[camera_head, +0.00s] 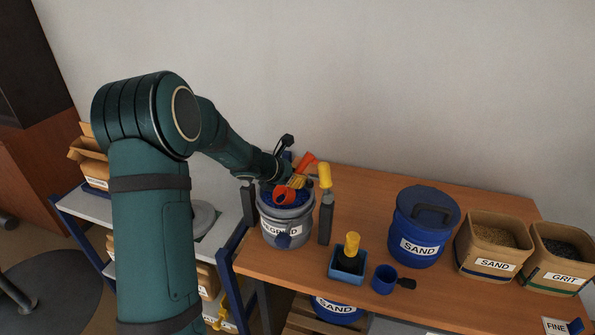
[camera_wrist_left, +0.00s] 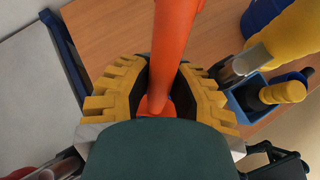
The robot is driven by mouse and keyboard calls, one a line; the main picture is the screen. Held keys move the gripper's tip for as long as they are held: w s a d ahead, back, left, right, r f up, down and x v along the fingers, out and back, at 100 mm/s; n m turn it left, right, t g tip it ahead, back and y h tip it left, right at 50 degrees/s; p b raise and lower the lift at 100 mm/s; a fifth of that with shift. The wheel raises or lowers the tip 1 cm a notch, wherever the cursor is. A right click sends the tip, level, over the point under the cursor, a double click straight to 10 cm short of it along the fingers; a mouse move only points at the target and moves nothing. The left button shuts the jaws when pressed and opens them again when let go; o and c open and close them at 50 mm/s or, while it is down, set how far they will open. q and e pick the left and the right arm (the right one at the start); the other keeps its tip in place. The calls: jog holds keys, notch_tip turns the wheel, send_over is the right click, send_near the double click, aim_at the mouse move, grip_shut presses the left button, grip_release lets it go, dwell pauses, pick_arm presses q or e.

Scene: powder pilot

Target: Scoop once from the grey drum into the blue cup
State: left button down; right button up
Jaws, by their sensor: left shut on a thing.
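The grey drum (camera_head: 287,233) stands at the table's left end, open, with blue granules (camera_head: 268,198) inside. My left gripper (camera_head: 293,182), with yellow ribbed fingers, is over the drum's mouth. It is shut on the handle of an orange scoop (camera_head: 283,196). In the left wrist view the orange handle (camera_wrist_left: 174,45) runs up between the fingers (camera_wrist_left: 160,95). The scoop's bowl is at the drum's opening; I cannot tell whether it holds granules. The blue cup (camera_head: 382,282), with a dark handle to its right, stands near the table's front edge. My right gripper is not in view.
A blue box (camera_head: 346,267) with another yellow-handled tool is left of the cup. A lidded blue sand drum (camera_head: 420,247), a sand bin (camera_head: 490,265) and a grit bin (camera_head: 555,273) stand right.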

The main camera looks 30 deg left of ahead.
pick_arm(q)
jog(key=shift+s+a+f, duration=0.1)
jog(key=shift+s+f, duration=0.1)
jog(key=shift+f, duration=0.65)
jog(key=shift+s+a+f, duration=0.25)
jog(key=shift+s+f, duration=0.2)
jog(key=shift+f, duration=0.05)
